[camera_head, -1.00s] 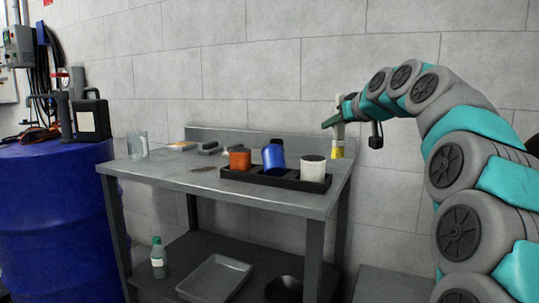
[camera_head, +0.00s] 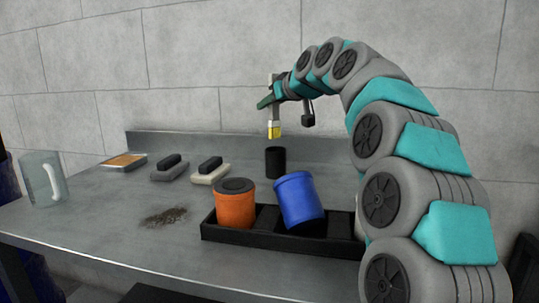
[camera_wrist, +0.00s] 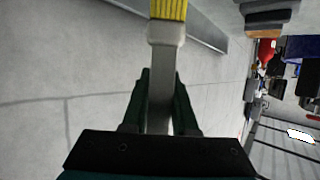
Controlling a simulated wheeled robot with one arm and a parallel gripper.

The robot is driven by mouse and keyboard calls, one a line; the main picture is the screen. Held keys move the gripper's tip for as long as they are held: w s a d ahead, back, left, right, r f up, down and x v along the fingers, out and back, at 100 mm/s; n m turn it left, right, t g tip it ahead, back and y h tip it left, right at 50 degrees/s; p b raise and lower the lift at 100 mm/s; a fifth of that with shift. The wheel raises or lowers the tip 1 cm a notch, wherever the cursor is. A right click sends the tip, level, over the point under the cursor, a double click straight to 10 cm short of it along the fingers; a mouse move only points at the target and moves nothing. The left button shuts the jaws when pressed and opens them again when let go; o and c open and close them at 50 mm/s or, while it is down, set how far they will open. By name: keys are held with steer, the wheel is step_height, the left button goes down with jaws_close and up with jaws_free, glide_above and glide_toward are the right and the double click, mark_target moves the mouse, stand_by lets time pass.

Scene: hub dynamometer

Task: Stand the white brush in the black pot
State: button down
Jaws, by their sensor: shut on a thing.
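My gripper (camera_head: 268,101) is shut on the white brush (camera_head: 273,115), above the rear part of the table. The brush hangs nearly upright with its yellow bristles down. In the wrist view, the brush's pale handle (camera_wrist: 161,85) runs between my gripper's dark fingers (camera_wrist: 160,105), and its yellow bristles are at the top edge. The black pot (camera_head: 275,162) stands on the table behind the tray. In the head view, the bristle end appears just above the pot with a small gap; the depth between them is hard to tell.
A black tray (camera_head: 250,237) at the front holds an orange pot (camera_head: 235,207) and a tilted blue pot (camera_head: 299,199). Two block-shaped brushes (camera_head: 170,168) (camera_head: 210,170) lie at the back. Brown debris (camera_head: 166,216) and a clear mug (camera_head: 40,180) are left. My arm hides the tray's right end.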

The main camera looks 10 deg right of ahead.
mark_target(276, 137)
steer(key=f, duration=0.6)
steer(key=shift+s+d+f, duration=0.1)
steer(key=shift+s+f, duration=0.15)
steer(key=shift+s, duration=0.1)
steer(key=shift+f, duration=1.5)
steer(key=shift+f, duration=0.1)
steer(key=shift+f, duration=0.15)
steer(key=c, duration=0.7)
jaws_free()
steer(key=shift+s+r, duration=0.1)
steer(key=shift+r, duration=0.25)
steer(key=b+v, duration=0.1)
steer(key=v, duration=1)
steer(key=shift+s+d+r, duration=0.1)
steer(key=shift+s+d, duration=0.1)
steer(key=shift+s, duration=0.05)
